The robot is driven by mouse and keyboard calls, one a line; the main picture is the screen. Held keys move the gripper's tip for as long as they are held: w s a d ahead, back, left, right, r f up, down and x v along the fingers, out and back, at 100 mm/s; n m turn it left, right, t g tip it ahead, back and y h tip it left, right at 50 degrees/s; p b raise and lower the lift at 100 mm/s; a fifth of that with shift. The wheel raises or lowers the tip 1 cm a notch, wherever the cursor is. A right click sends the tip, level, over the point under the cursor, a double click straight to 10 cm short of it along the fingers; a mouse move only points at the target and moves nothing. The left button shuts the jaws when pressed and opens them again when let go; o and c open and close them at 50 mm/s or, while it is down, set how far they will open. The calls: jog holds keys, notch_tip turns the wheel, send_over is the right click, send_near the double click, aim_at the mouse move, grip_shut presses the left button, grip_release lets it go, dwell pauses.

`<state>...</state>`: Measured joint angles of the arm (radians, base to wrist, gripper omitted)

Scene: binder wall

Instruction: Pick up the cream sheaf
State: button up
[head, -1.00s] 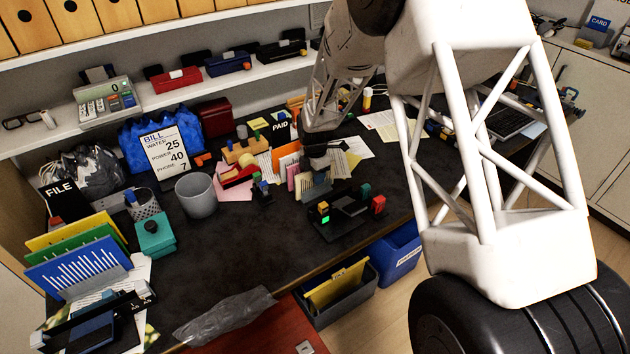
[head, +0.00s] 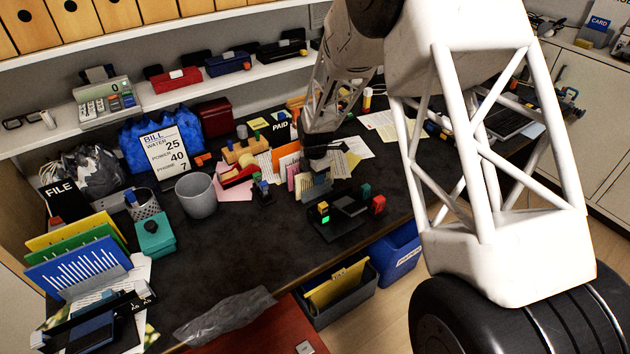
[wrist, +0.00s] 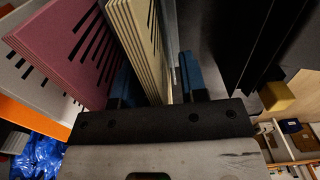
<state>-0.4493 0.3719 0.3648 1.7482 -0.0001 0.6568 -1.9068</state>
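The cream sheaf (wrist: 141,40) stands on edge in the wrist view, a thin stack of pale sheets with dark marks on its face. In the head view the cream sheaf (head: 304,182) shows just below my gripper, partly hidden. My gripper (wrist: 157,82) has its two blue fingers apart, one on each side of the cream sheaf. A narrow gap shows between the sheaf and the right finger. The left finger is close to the sheaf and partly hidden, so contact there is unclear.
A pink sheaf (wrist: 65,40) stands close on the left of the cream one. A grey plate (head: 318,188) stands on its other side. An orange card (head: 286,156) is behind. A dark device with coloured blocks (head: 345,208) sits to the front right. The desk's front middle is clear.

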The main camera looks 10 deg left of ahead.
grip_shut()
jog(key=shift+r, duration=0.2)
dwell(0.3)
jog(key=shift+r, duration=5.1)
jog(key=s+d+r, duration=0.2)
jog(key=s+d, duration=0.5)
